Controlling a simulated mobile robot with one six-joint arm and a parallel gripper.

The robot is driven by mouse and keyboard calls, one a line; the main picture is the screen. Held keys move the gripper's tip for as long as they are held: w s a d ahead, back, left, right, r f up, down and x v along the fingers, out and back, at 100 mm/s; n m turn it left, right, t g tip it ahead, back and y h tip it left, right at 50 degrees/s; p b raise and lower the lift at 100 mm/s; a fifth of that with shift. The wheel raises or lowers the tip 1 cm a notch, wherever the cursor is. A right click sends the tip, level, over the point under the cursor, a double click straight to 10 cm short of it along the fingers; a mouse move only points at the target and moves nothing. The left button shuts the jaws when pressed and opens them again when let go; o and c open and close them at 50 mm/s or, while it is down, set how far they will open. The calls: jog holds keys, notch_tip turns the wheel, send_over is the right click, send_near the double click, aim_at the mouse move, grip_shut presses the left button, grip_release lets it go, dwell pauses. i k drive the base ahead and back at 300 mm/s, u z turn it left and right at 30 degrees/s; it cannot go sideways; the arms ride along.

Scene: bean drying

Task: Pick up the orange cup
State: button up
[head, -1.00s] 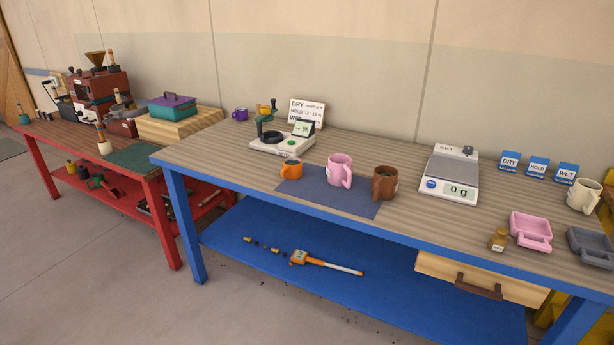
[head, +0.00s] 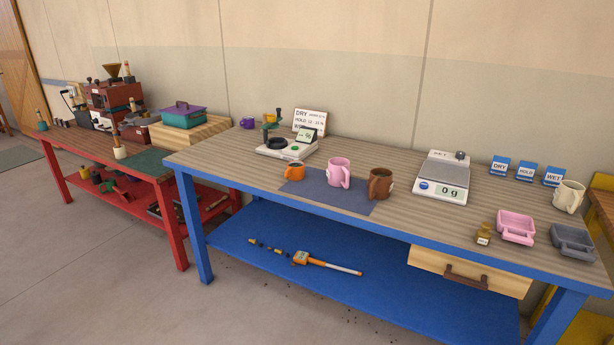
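The orange cup (head: 294,172) is small and stands upright on the blue-framed table (head: 234,163), near its front edge. It is at the left end of a dark blue mat (head: 318,192), left of a taller pink mug (head: 339,173) and a brown mug (head: 380,184). Its inside looks dark, and I cannot tell what is in it. My gripper is not in view.
A white meter (head: 285,150) stands behind the orange cup, and a white scale (head: 441,178) reading 0 g stands to the right. Pink (head: 516,228) and grey (head: 573,241) scoops lie further right. Open floor (head: 110,270) lies in front of the tables.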

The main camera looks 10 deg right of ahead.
aim_at(294, 171)
jog(key=u, duration=0.15)
jog(key=i, duration=0.9)
jog(key=z, duration=0.05)
